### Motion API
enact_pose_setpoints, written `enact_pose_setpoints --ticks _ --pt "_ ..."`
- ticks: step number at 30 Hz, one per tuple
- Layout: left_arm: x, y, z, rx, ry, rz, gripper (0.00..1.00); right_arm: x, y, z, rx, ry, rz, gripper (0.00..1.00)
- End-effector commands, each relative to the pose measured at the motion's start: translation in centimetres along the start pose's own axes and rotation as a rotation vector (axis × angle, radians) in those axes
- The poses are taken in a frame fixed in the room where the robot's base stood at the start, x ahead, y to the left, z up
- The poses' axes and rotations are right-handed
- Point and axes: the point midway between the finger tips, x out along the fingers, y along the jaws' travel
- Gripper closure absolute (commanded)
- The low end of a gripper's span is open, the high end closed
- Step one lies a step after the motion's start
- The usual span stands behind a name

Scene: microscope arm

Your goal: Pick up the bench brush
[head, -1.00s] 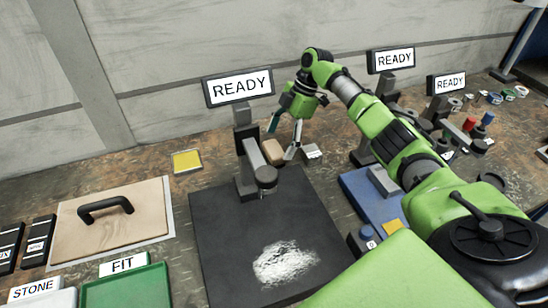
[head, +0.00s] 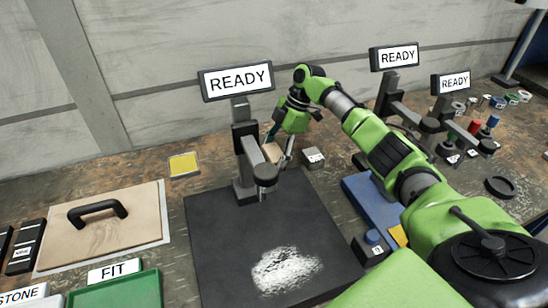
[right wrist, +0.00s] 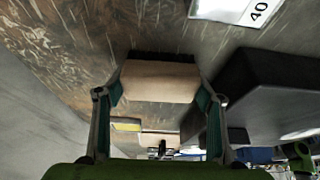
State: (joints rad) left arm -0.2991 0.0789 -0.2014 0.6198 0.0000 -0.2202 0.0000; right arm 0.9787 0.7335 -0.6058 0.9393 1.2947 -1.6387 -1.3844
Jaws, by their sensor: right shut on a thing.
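The bench brush is a tan wooden block with dark bristles. In the head view, the brush (head: 272,152) is behind the nearest microscope arm, partly hidden by my gripper. In the right wrist view, the brush (right wrist: 160,82) sits between my two fingertips, with its dark bristles along the far edge. My right gripper (head: 280,146) reaches down from above and is shut on the brush's ends; its fingers also show in the right wrist view (right wrist: 160,97). I cannot tell whether the brush touches the bench. My left gripper is in no view.
The microscope arm (head: 246,155) with its READY sign (head: 237,80) stands close to my gripper. A small grey block (head: 313,157) lies just right. The dark mat (head: 220,250) holds white powder (head: 285,270). A blue base (head: 372,205) lies under my right arm.

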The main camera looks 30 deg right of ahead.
Motion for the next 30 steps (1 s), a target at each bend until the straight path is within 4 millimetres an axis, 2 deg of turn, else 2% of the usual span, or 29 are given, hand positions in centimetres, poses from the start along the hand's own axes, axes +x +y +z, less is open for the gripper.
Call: enact_pose_setpoints --ticks 5,8,21,25,30 --pt "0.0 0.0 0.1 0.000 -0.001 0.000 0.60 0.0 0.0 0.0 0.000 -0.001 0.000 0.60" --pt "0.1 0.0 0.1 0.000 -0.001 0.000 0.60 -0.7 0.1 -0.3 0.000 0.000 0.002 0.60" --pt "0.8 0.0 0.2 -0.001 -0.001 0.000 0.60 -8.1 0.1 -3.4 -0.002 0.001 0.002 0.60" --pt "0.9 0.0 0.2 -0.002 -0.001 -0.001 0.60 -9.0 0.1 -3.8 -0.001 0.001 0.001 0.60" --pt "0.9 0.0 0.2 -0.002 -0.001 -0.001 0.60 -9.3 0.0 -3.9 0.000 0.000 -0.001 0.60"
